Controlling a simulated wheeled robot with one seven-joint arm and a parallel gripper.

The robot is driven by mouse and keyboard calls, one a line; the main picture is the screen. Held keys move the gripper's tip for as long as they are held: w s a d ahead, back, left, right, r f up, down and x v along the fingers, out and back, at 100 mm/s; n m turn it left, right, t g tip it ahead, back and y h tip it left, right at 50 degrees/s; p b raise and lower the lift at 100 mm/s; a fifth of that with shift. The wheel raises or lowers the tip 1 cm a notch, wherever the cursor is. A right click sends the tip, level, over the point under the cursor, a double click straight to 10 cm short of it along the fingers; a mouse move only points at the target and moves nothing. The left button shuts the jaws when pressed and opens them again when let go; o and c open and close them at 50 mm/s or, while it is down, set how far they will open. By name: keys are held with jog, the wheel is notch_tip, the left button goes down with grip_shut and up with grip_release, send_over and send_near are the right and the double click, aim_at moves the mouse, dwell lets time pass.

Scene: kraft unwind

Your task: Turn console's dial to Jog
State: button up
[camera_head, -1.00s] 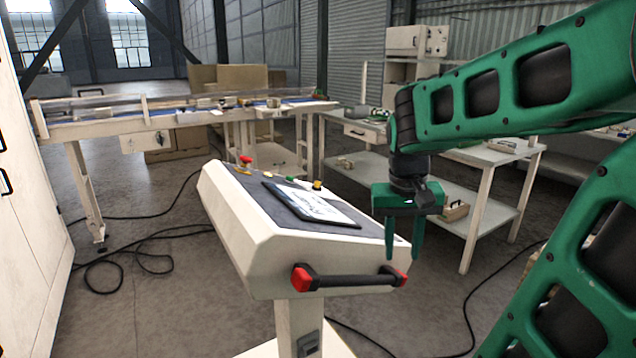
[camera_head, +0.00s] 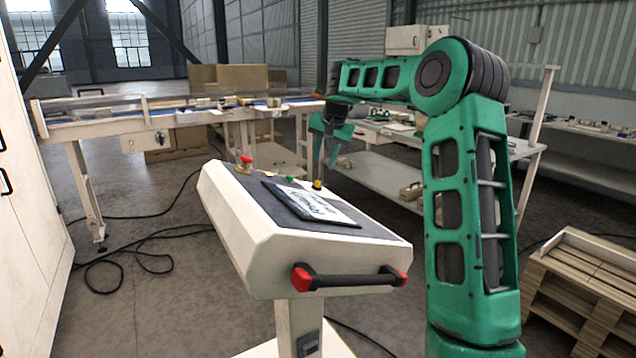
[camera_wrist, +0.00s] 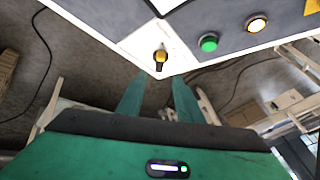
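The console (camera_head: 250,230) is a white sloped box with a dark top panel on a post. Its dial (camera_head: 317,184) is a small yellow-and-black knob at the panel's far right corner. In the wrist view the dial (camera_wrist: 161,58) sits on a white corner plate, its pointer roughly upright in the picture; any position labels are too small to read. My gripper (camera_head: 329,164) is above and just beyond the dial, tilted, with its fingers apart and empty. In the wrist view the fingertips (camera_wrist: 158,90) point towards the dial without touching it.
A green button (camera_wrist: 208,43) and a lit yellow-ringed button (camera_wrist: 256,23) sit beside the dial. A red emergency knob (camera_head: 246,160) stands at the panel's far left. A tablet (camera_head: 310,204) lies on the panel. A handle (camera_head: 350,281) runs along the near edge. Workbenches stand behind.

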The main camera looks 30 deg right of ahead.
aim_at(319, 180)
jog(key=x, duration=1)
jog(key=shift+w+f, duration=0.15)
jog(key=shift+f, duration=0.05)
jog(key=c, duration=0.7)
